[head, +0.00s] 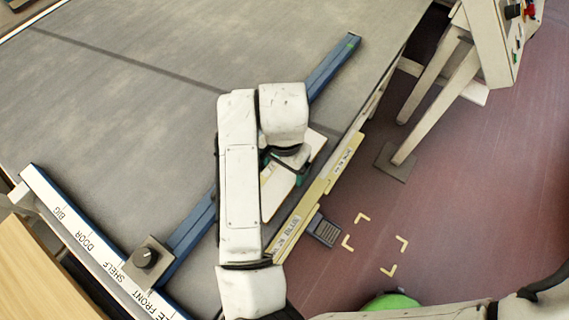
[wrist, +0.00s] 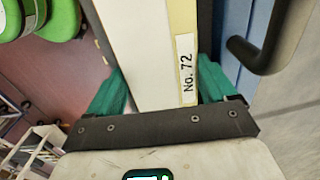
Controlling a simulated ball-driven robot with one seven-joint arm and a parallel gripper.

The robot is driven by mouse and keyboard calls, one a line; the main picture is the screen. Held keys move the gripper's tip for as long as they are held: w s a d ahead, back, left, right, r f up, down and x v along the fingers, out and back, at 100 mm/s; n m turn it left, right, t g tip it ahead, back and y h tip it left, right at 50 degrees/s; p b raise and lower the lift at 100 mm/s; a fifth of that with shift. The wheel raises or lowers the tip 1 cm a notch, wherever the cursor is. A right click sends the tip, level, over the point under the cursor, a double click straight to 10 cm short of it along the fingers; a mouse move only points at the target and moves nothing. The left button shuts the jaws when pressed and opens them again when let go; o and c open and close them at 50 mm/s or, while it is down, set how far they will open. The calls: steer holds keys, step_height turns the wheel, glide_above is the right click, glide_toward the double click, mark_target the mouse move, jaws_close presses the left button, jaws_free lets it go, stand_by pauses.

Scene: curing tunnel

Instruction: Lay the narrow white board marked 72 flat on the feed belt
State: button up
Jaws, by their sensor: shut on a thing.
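The narrow white board marked No. 72 (wrist: 150,50) runs up between my teal fingers in the wrist view, with a pale yellow edge strip carrying the label. In the head view the white board (head: 277,190) shows partly under my arm, between the blue fence and the right edge of the grey feed belt (head: 120,90). My gripper (wrist: 158,92) is shut on it; it also shows in the head view (head: 285,168), mostly hidden by my wrist. I cannot tell whether the board touches the belt.
A blue fence (head: 330,66) crosses the belt diagonally, with a black knob (head: 145,257) at its near end on a lettered white scale (head: 90,242). Pale yellow labelled strips (head: 318,190) line the belt's right edge. A pedal (head: 323,230) and a control stand (head: 480,50) are to the right.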

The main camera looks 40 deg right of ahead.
steer(key=shift+f, duration=0.15)
steer(key=o, duration=1.1)
steer(key=shift+c, duration=0.2)
step_height(320, 180, up, 11)
